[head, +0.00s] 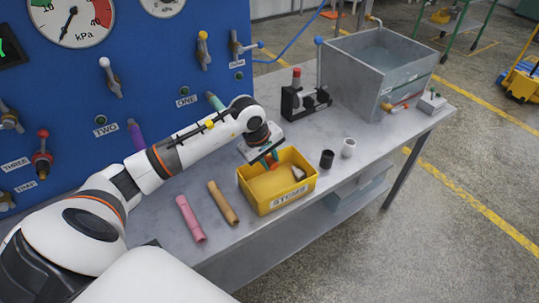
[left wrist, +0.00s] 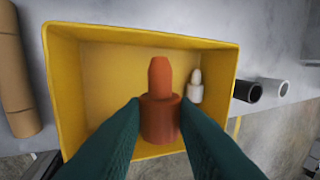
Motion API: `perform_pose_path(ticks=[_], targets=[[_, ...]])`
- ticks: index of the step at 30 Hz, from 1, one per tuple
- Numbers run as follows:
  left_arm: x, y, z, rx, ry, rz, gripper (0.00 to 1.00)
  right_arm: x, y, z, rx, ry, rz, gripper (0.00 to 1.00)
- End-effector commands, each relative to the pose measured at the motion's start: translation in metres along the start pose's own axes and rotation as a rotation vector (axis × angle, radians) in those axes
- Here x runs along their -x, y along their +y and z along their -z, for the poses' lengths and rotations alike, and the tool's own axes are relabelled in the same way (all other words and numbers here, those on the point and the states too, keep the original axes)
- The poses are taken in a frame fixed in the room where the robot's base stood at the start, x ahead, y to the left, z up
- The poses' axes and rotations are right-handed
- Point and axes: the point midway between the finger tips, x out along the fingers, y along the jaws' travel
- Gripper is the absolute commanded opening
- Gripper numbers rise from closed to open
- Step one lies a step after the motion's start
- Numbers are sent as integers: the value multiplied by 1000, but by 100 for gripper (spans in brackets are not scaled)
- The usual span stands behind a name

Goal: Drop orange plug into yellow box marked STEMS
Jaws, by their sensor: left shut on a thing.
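The yellow box (head: 279,203) marked STEMS stands on the grey bench in the head view. Its open inside also fills the middle of the left wrist view (left wrist: 100,75). My left gripper (head: 269,163) is over the box. In the left wrist view its green fingers (left wrist: 160,118) are shut on the orange plug (left wrist: 160,90), with the plug's narrow end pointing up the picture. The plug is above the inside of the box. A small white plug (left wrist: 195,85) lies in the box on the right side. My right gripper is not in view.
A pink tube (head: 190,218) and a tan tube (head: 223,203) lie left of the box. A black cup (head: 327,159) and a white cup (head: 348,148) stand right of it. A metal tank (head: 375,80) is behind. The blue panel (head: 130,75) is at left.

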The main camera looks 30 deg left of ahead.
Motion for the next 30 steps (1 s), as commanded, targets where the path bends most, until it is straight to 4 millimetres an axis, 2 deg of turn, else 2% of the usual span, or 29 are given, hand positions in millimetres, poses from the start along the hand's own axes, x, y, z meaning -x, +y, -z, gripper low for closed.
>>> perform_pose_path(ticks=[1,6,15,16,20,30], targets=[[-9,3,1,1,1,0,3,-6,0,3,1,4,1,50],[-23,7,0,-1,1,1,3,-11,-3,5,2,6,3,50],[-24,8,0,-2,-1,1,3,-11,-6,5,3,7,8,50],[-24,8,0,-2,-1,1,28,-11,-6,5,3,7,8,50],[-24,8,0,-2,-1,1,50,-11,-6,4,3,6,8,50],[-22,8,0,-3,-1,1,50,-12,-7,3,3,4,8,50]])
